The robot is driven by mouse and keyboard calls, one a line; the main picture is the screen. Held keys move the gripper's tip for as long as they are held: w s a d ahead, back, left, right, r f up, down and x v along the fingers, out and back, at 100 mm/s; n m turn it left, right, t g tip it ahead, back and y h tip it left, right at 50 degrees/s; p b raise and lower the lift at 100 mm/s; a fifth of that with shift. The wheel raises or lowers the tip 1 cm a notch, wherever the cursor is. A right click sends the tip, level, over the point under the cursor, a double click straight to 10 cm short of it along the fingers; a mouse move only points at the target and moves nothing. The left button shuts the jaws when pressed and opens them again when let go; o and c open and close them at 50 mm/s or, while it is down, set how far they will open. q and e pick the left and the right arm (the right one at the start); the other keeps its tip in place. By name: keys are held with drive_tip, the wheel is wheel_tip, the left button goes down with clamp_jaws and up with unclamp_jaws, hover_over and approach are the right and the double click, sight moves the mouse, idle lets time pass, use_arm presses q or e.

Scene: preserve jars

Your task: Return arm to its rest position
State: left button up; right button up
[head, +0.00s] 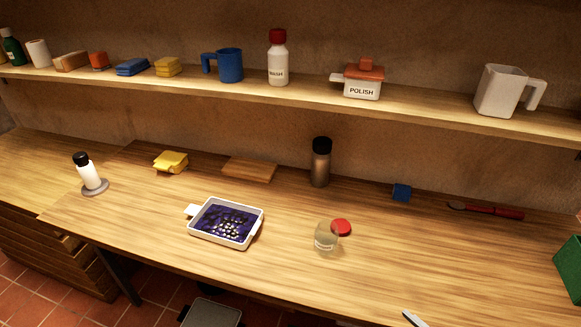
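Neither of my grippers can be made out in the head view. A clear glass jar (325,240) with a pale label stands upright and open on the table, right of centre. A red lid (342,227) lies just behind it to the right, and I cannot tell whether they touch. A white tray (252,241) with handles holds dark purple contents with many small round pieces, left of the jar. A pale strip with a dark edge (414,318) is cut off by the bottom edge of the picture; I cannot tell what it is.
The wooden table (340,285) is clear around the jar. Along its back are a yellow cloth (171,161), a board (250,169), a dark-capped flask (320,165), a blue block (401,192) and a red-handled tool (495,211). A green box (570,268) stands far right. A loaded shelf (430,106) hangs above.

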drive_tip(key=s+d+f+n+g+h, duration=0.25)
drive_tip(key=s+d+n+g, duration=0.35)
drive_tip(key=n, duration=0.8)
drive_tip(key=s+d+f+n+g+h, duration=0.15)
drive_tip(key=s+d+n+h, duration=0.25)
drive_tip(key=s+n, duration=0.7)
wheel_tip(320, 180, down, 25)
drive_tip(key=w+d+n+g, duration=0.1)
drive_tip(key=w+n+g, duration=0.1)
drive_tip(key=n, duration=0.1)
drive_tip(key=s+a+f+y, duration=0.1)
drive_tip(key=s+f, duration=1.3)
drive_tip(key=shift+g, duration=0.45)
